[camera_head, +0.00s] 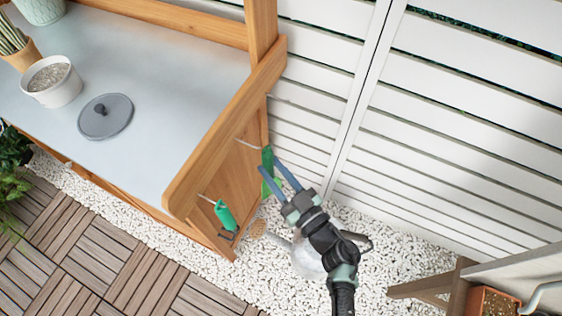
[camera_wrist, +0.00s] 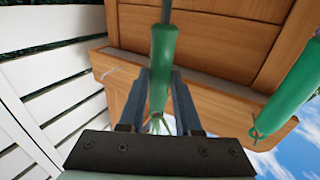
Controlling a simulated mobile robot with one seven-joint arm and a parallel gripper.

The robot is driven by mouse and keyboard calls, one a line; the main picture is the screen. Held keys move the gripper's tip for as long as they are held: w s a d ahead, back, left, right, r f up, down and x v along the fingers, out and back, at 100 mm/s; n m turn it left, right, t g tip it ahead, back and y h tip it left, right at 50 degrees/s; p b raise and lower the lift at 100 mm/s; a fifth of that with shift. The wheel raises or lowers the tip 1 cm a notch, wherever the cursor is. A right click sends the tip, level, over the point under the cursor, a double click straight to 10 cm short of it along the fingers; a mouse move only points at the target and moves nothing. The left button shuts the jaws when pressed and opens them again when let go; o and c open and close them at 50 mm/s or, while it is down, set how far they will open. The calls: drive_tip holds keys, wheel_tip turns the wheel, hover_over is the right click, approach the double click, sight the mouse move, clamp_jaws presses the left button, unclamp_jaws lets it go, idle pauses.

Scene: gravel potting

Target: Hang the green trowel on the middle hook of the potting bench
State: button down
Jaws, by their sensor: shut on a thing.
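The green trowel (camera_head: 267,159) has its green handle between the two fingers of my gripper (camera_head: 270,166), beside the bench's side panel. In the wrist view my gripper (camera_wrist: 160,88) is shut on this handle (camera_wrist: 163,50), with a cord loop at its near end and a metal shaft leading away. The potting bench (camera_head: 225,130) has a far hook (camera_head: 247,143) that looks empty; it also shows in the wrist view (camera_wrist: 110,72). A near hook (camera_head: 206,198) bears another green-handled tool (camera_head: 224,215). The middle hook cannot be made out.
The hanging tool's green handle (camera_wrist: 288,92) is close on the right in the wrist view. A white slatted fence (camera_head: 440,130) stands behind. A grey watering can (camera_head: 306,262) is on the gravel under my arm. A wooden stand (camera_head: 435,285) is at lower right.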

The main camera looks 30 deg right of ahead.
drive_tip(key=shift+w+a+f+b, duration=0.15)
drive_tip(key=shift+w+a+b, duration=0.15)
drive_tip(key=shift+w+a, duration=0.45)
drive_tip(key=shift+w+a+f, duration=0.2)
drive_tip(key=shift+w+f, duration=0.1)
drive_tip(key=shift+w, duration=0.2)
drive_tip(key=c, duration=0.5)
unclamp_jaws()
drive_tip(key=shift+f, duration=0.1)
drive_tip(key=s, duration=0.4)
drive_tip(key=s+d, duration=0.1)
drive_tip(key=s, duration=0.3)
drive_tip(key=s+d, duration=0.1)
drive_tip(key=s, duration=0.3)
drive_tip(key=shift+s+f, duration=0.2)
drive_tip(key=shift+s, duration=0.2)
